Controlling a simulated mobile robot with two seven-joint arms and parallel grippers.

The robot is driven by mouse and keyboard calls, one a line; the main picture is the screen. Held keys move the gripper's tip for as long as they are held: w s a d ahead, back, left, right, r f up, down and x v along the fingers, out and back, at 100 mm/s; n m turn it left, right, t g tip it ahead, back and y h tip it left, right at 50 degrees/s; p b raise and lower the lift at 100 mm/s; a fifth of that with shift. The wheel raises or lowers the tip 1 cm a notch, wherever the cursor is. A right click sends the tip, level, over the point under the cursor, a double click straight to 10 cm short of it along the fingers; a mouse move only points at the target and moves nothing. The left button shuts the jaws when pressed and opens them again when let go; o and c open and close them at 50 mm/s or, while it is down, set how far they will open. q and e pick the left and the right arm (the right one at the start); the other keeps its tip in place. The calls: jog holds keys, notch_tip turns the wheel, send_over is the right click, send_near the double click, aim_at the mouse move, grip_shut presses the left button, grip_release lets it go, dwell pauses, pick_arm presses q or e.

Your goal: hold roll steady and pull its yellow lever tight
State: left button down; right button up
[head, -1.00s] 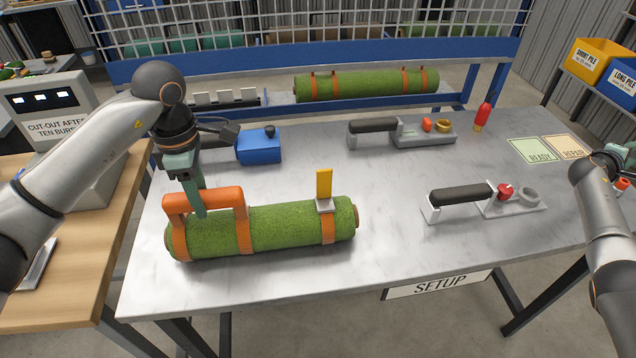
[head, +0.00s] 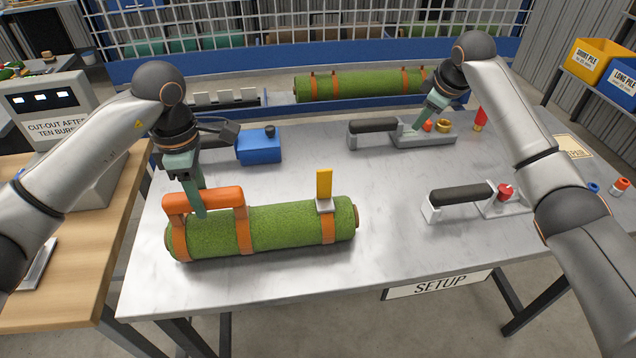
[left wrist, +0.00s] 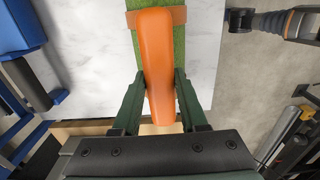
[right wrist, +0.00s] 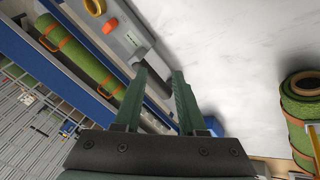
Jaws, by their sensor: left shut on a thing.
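The green turf roll (head: 285,226) lies on the table at the front left, bound with orange straps. An orange handle (head: 222,197) stands over its left end. A yellow lever (head: 324,184) stands upright on a grey buckle at its right end. My left gripper (head: 202,212) is shut on the orange handle, which also shows between its fingers in the left wrist view (left wrist: 156,60). My right gripper (head: 418,126) is in the air near the back tool, well away from the lever. Its fingers stand apart with nothing held in the right wrist view (right wrist: 158,82).
A black-handled tool (head: 374,126) lies at the back and another (head: 460,195) at the right, with a red knob. A blue device (head: 258,147) stands behind the roll. A second turf roll (head: 350,84) lies beyond the table. The table middle is clear.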

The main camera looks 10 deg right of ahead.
jog(key=s+a+r+n+g+y, duration=0.1)
jog(key=s+a+r+n+y, duration=0.15)
jog(key=a, duration=0.45)
jog(key=s+a+r+n+g+y, duration=0.1)
jog(key=s+a+r+n+g, duration=0.15)
jog(key=a, duration=0.45)
jog(key=n+g+y, duration=0.1)
jog(key=n+g, duration=0.1)
jog(key=n, duration=0.2)
send_near(318, 198)
jog(key=x, duration=0.3)
jog(key=a+x, duration=0.1)
jog(key=x, duration=0.3)
jog(key=shift+w+r, duration=0.2)
jog(key=shift+w, duration=0.05)
grip_shut()
